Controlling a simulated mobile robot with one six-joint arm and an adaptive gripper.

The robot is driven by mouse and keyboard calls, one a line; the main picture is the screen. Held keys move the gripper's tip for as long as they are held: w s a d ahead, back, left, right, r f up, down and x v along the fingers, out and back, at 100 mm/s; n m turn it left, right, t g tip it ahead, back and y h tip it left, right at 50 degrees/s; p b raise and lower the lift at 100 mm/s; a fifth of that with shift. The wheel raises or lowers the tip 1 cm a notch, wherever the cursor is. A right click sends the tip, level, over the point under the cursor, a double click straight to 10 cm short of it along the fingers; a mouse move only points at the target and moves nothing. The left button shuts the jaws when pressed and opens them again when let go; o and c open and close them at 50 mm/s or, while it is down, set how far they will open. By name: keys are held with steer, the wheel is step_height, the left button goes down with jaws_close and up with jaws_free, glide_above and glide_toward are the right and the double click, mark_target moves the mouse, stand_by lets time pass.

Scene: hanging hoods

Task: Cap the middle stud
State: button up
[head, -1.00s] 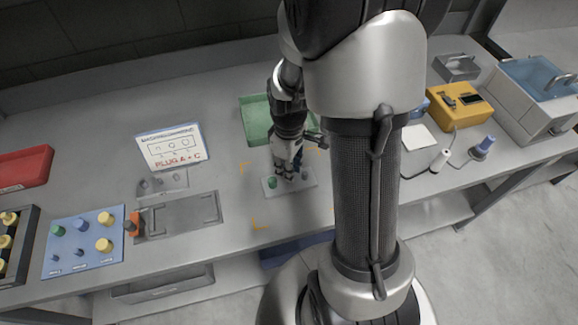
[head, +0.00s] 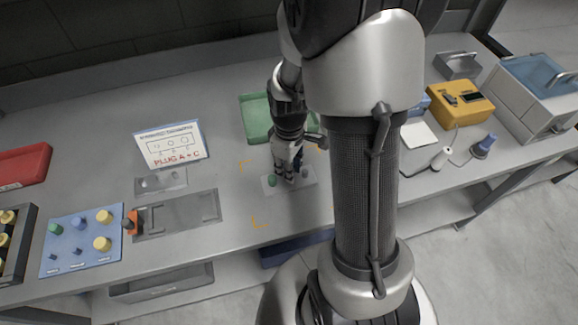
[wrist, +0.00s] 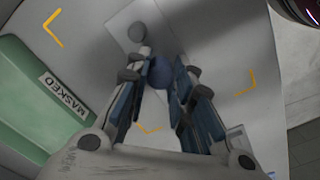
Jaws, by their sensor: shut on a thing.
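My gripper (head: 287,178) points down over the middle of a small pale plate (head: 266,191). In the wrist view its two fingers (wrist: 158,84) are shut on a round dark blue cap (wrist: 160,72). A green cap (head: 272,181) sits at the left end of the plate. A grey stud (head: 304,173) stands at the right end; it also shows in the wrist view (wrist: 137,32). The middle stud is hidden below the cap and fingers, so I cannot tell whether the cap touches it.
A green tray (head: 255,112) lies close behind the plate. A sign (head: 170,146) reading "PLUG A + C" stands left. A blue board (head: 68,255) with several caps is at far left. A yellow box (head: 460,104) stands right. Orange corner marks surround the plate on clear bench.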

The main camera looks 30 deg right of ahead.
steer(key=shift+f+b, duration=0.65)
steer(key=shift+f, duration=0.3)
stand_by(0.3)
steer(key=o, duration=0.8)
step_height(320, 180, up, 12)
steer(key=s+a+r+m+t, duration=0.1)
steer(key=s+a+r+m, duration=0.1)
steer(key=s+a+r, duration=0.1)
steer(key=s+a+r+m+t, duration=0.2)
steer(key=s+a+r, duration=0.2)
steer(key=s, duration=0.2)
steer(key=s+a+r+m+t, duration=0.1)
steer(key=s+a+r, duration=0.2)
steer(key=s+r, duration=0.1)
steer(key=shift+s+a+m+t, duration=0.3)
steer(key=shift+a+m, duration=0.05)
steer(key=shift+m, duration=0.05)
